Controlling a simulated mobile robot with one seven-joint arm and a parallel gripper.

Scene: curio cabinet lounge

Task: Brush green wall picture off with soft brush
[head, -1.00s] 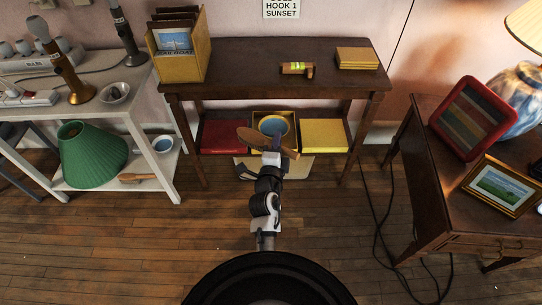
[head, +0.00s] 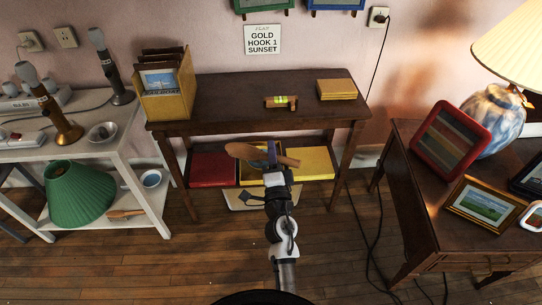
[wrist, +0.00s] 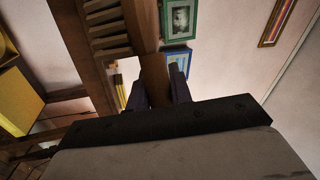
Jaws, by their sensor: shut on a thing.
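My gripper (head: 276,166) is shut on a brown wooden soft brush (head: 243,152), held crosswise in front of the dark console's lower shelf. Its broad end points left and its narrower end points right. In the wrist view, the brown wood (wrist: 154,82) passes between my two fingers. The green wall picture (head: 263,6) hangs on the pink wall above the console, cut off by the top edge of the head view. It also shows in the wrist view (wrist: 180,20), beyond the brush and apart from it. The brush's bristles cannot be made out.
A blue-framed picture (head: 336,4) hangs right of the green one. A sign (head: 262,39) is below. The console (head: 225,92) bears a file box (head: 176,98), a level (head: 281,102) and yellow boxes (head: 337,90). A side table (head: 425,215) with a lamp stands right.

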